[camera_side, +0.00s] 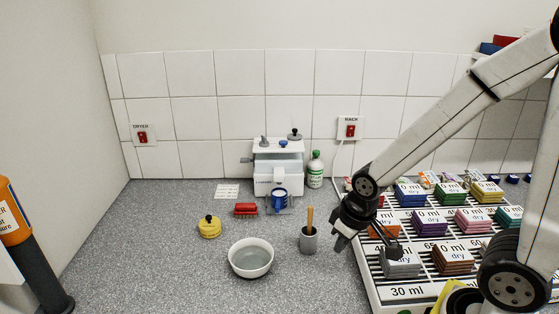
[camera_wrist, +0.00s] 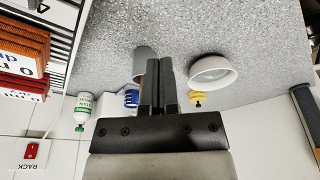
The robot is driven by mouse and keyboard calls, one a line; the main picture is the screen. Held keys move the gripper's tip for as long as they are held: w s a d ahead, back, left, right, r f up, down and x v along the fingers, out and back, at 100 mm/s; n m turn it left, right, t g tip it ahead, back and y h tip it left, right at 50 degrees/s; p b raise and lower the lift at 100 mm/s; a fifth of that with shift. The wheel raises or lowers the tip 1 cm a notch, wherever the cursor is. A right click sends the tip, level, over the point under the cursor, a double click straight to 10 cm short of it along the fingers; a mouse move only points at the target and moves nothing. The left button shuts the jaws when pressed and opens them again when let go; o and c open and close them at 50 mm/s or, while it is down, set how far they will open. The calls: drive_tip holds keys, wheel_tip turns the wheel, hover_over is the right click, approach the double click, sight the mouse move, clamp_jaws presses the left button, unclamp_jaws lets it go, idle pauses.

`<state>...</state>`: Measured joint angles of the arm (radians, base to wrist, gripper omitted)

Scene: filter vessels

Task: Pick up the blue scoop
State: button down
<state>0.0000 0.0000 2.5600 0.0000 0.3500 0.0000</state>
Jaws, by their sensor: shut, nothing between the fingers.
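I cannot make out a blue scoop for certain in either view. A blue mug-like vessel (camera_side: 279,198) with a pale mark stands at the front of the white dispenser; it also shows in the wrist view (camera_wrist: 131,98), partly hidden by my gripper. A grey cup (camera_side: 308,243) holding an upright wooden handle (camera_side: 310,217) stands left of my arm's end. My gripper (camera_wrist: 158,60) is shut and empty, its two dark fingers together. In the side view my arm's end hangs over the rack's front left edge, right of the grey cup.
A white bowl (camera_side: 251,258), yellow weight-like object (camera_side: 209,227) and red brush (camera_side: 245,210) lie left of the cup. A white rack (camera_side: 372,283) of coloured packs fills the right. The front left bench is clear.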

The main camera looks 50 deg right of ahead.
drive_tip(key=c, duration=0.6)
unclamp_jaws()
drive_tip(key=shift+o, duration=0.2)
drive_tip(key=shift+r, duration=0.15)
